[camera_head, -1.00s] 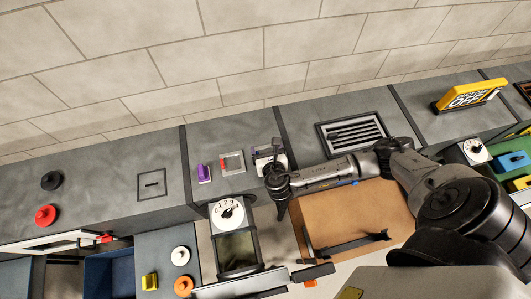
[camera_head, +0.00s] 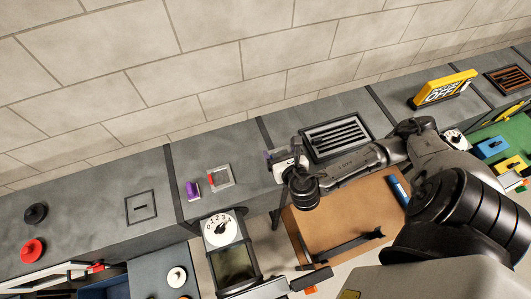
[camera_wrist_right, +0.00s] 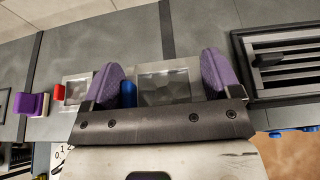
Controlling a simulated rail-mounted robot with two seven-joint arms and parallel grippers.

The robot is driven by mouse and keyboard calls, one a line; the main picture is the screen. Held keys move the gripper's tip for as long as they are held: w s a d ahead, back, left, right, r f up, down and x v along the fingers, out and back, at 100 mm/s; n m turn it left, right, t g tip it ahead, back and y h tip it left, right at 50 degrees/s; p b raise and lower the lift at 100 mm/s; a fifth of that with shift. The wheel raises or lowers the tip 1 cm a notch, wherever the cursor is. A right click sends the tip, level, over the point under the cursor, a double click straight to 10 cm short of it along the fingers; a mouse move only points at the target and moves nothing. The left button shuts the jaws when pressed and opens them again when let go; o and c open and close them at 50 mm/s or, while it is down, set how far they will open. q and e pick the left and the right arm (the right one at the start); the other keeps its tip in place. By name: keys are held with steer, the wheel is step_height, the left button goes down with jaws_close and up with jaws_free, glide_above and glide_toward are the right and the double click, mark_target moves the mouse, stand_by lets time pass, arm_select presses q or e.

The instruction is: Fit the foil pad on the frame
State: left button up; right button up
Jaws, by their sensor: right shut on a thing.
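My right gripper (camera_head: 286,160) reaches over the back counter; its wrist hides much of what it holds. In the right wrist view its two purple-faced fingers (camera_wrist_right: 162,80) stand apart, shut on a silvery square, which looks like the foil pad (camera_wrist_right: 165,86). A blue piece (camera_wrist_right: 128,93) shows at the pad's left side. A pale square frame with a silvery face and a red tab (camera_head: 221,177) lies on the counter to the left; it also shows in the wrist view (camera_wrist_right: 77,91). I cannot tell whether this is the task's frame. My left gripper is not in view.
A purple block (camera_head: 193,190) stands left of the red-tabbed frame. A black-slatted vent (camera_head: 337,134) lies to the right of my gripper. A dial box (camera_head: 220,229) and a brown board (camera_head: 335,210) are nearer. Bare counter (camera_head: 100,185) lies at left.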

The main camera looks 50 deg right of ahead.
steer(key=shift+s+d+r, duration=0.2)
steer(key=shift+s+r, duration=0.1)
steer(key=shift+s, duration=0.15)
steer(key=shift+s+d+r, duration=0.2)
steer(key=shift+s+r, duration=0.05)
steer(key=shift+s, duration=0.2)
steer(key=shift+s+d+r+p, duration=0.1)
steer(key=shift+s+r+p, duration=0.2)
steer(key=shift+r, duration=0.2)
step_height(320, 180, up, 4)
steer(key=p, duration=0.5)
steer(key=shift+f, duration=0.2)
